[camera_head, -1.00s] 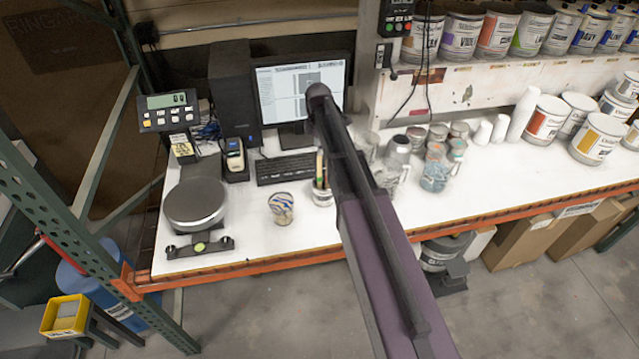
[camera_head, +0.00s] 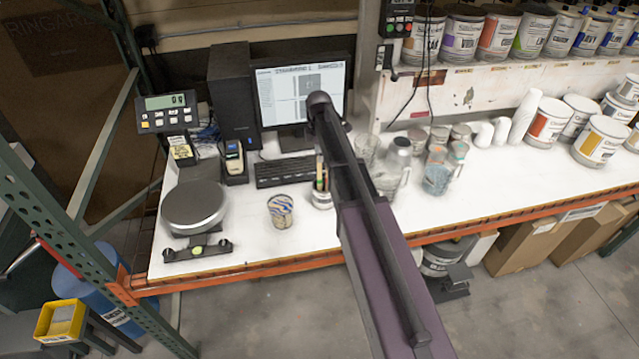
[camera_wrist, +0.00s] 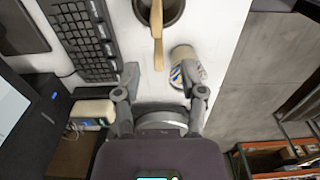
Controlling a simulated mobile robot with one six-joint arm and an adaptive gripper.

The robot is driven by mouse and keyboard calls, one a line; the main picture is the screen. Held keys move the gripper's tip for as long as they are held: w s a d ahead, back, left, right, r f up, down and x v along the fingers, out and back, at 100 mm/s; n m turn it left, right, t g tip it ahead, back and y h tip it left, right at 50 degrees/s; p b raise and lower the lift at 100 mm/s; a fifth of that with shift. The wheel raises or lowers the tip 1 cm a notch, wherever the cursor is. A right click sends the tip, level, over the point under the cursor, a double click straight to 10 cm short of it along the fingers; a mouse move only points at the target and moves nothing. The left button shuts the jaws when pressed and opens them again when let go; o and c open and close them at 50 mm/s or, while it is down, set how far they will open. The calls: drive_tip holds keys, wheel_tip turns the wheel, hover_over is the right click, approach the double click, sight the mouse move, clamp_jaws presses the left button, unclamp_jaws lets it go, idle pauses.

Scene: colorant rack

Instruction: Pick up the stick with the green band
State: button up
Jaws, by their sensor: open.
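A small cup (camera_head: 322,201) holding upright sticks (camera_head: 320,175) stands on the white bench, left of my arm. A dark or greenish patch shows on the sticks there, but it is too small to pick out a green band surely. In the wrist view, the cup (camera_wrist: 172,14) is at the top edge, with a pale wooden stick (camera_wrist: 157,42) pointing toward the camera. No green band shows on it. My gripper (camera_wrist: 160,82) is open and empty, its fingers apart on either side of the stick's line. The gripper is hidden in the head view.
A patterned paper cup (camera_head: 281,211) stands close by; in the wrist view it (camera_wrist: 184,60) is beside the right finger. The keyboard (camera_head: 285,171), monitor (camera_head: 300,90) and scale (camera_head: 193,207) lie left and behind. Jars and a pitcher (camera_head: 397,160) stand to the right.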

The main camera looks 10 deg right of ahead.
drive_tip(key=shift+d+f+b, duration=0.1)
drive_tip(key=shift+f+b, duration=1.7)
drive_tip(key=shift+f, duration=0.3)
clamp_jaws()
